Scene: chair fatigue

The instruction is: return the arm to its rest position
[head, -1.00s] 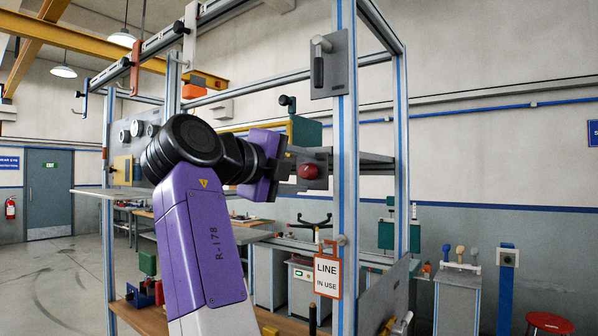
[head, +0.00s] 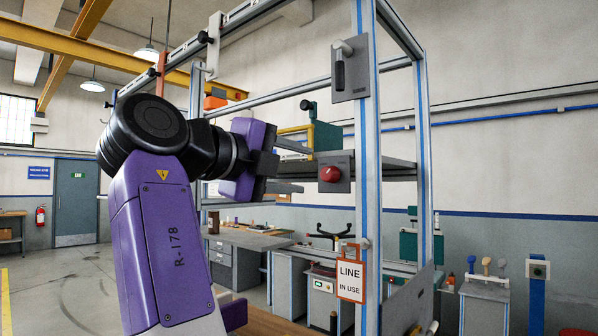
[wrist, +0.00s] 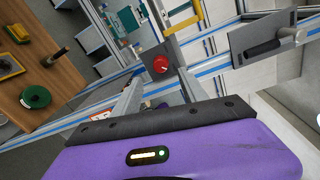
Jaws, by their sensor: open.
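My arm, purple with black joints, stands bent in the left half of the head view. My gripper (head: 283,166) points right, toward the aluminium frame, with its fingers partly hidden in that view. The wrist view shows my gripper (wrist: 160,92) beyond the purple hand and black bar, its two grey fingers apart and nothing held between them. A red button (head: 330,173) on a grey plate is on the frame, to the right of the fingers and apart from them in the head view. The button also shows beyond the fingers in the wrist view (wrist: 161,64).
The frame's blue-striped post (head: 369,215) stands to the right of my gripper. A grey plate with a handle (head: 349,70) is high on it, and a "LINE IN USE" sign (head: 350,281) hangs lower. A wooden worktop (wrist: 40,65) lies below. Open floor is at the left.

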